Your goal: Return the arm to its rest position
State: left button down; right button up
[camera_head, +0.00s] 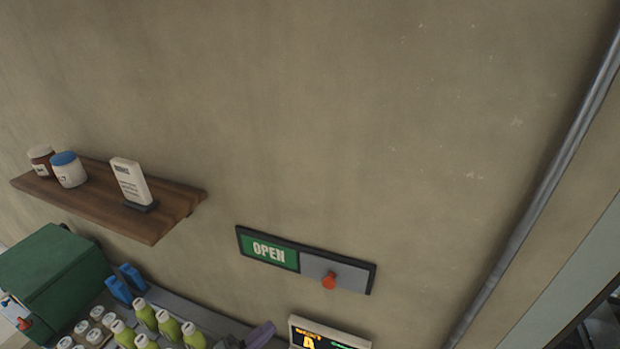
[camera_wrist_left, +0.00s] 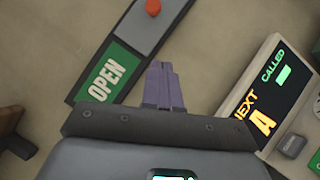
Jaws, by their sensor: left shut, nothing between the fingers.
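My left gripper (camera_head: 258,335) shows at the bottom edge of the head view, below the OPEN sign, with only its purple fingers and a dark part in the picture. In the left wrist view its purple fingers (camera_wrist_left: 163,86) are together with nothing between them. The sign (camera_head: 305,260) is on the wall, its green OPEN panel showing on the left and a red knob (camera_head: 328,281) on the grey panel at the right. The sign also shows in the left wrist view (camera_wrist_left: 110,72), beyond the fingers. My right gripper is in neither view.
A display (camera_head: 328,335) reading NEXT and A stands right of the gripper. Several green bottles (camera_head: 167,325) stand left of it, near a green box (camera_head: 55,270). A wooden shelf (camera_head: 95,197) holds two jars and a card. The upper wall is bare; a pipe (camera_head: 545,190) runs at right.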

pick_arm(q)
jog(key=s+d+f+m+g+y+p, duration=0.1)
jog(key=s+d+f+g+y+p, duration=0.15)
jog(key=s+y+p, duration=0.7)
jog(key=s+a+r+m+g+y+b, duration=0.1)
jog(key=s+a+r+m+g+y, duration=0.1)
jog(key=s, duration=0.6)
jog(key=s+a+r+m+g+y+b, duration=0.1)
jog(key=s+a+m+g+y, duration=0.3)
jog(key=m, duration=0.7)
jog(key=shift+s+a+r+g, duration=0.45)
jog(key=shift+s+a+g, duration=0.8)
jog(key=shift+s+a, duration=1.05)
jog(key=shift+s+d, duration=0.2)
jog(key=shift+d, duration=0.05)
